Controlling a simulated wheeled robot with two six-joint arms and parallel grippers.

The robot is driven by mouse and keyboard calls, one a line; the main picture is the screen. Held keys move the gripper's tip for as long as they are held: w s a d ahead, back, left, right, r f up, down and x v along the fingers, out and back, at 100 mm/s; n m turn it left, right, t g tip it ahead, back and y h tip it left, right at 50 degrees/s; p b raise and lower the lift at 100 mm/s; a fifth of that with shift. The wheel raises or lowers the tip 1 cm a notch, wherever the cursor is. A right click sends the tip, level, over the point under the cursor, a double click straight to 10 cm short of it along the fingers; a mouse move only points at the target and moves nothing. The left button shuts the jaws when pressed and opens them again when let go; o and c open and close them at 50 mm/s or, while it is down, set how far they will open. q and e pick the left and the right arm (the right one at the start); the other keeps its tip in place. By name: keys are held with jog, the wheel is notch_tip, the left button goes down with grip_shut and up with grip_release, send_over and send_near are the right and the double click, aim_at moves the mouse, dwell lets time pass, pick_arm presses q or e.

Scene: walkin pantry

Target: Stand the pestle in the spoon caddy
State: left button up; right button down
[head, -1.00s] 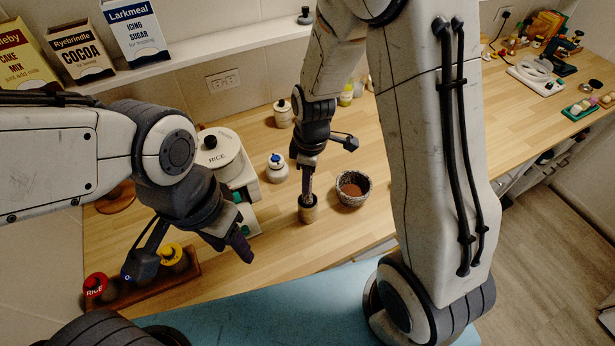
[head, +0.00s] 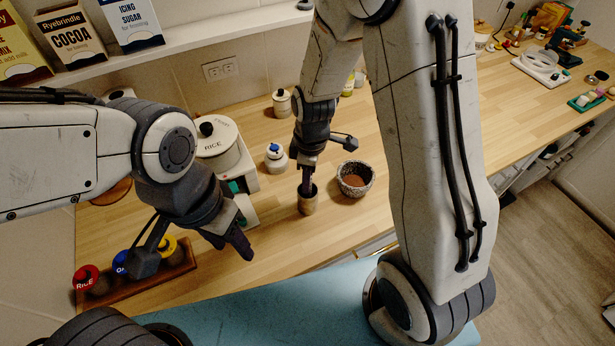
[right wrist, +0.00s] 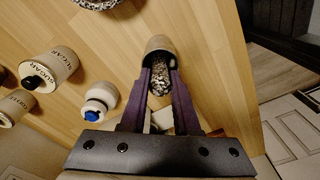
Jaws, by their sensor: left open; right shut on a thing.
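The spoon caddy (head: 307,204) is a small wooden cylinder standing upright on the counter; it also shows in the right wrist view (right wrist: 158,43). My right gripper (head: 307,184) is directly above the caddy, fingers pointing down at its mouth. In the right wrist view its purple fingers (right wrist: 160,76) are shut on the speckled grey pestle (right wrist: 160,84). The pestle's far end is at the caddy's mouth; how deep it reaches inside is hidden. My left gripper (head: 232,243) is open and empty, over the counter's front left.
The stone mortar (head: 355,182) with brown contents stands just right of the caddy. A wooden rack (head: 150,283) with coloured-lid jars lies below my left gripper.

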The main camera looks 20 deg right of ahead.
jog(key=shift+f+b, duration=0.55)
jog(key=shift+f, duration=0.1)
dwell(0.9)
jog(key=shift+c, duration=0.4)
grip_release()
jog(key=shift+r, duration=0.15)
jog(key=shift+r+p, duration=3)
jog(key=shift+r, duration=0.45)
jog(key=s+a+r+m+b, duration=0.2)
jog(key=s+a+b, duration=0.1)
jog(key=s, duration=0.6)
jog(key=s+a+r+m+b, duration=0.3)
jog(key=s+a+b, duration=0.1)
jog(key=s, duration=0.5)
jog(key=shift+s+a+b, duration=0.25)
jog(key=shift+s+b, duration=0.15)
jog(key=shift+b, duration=0.4)
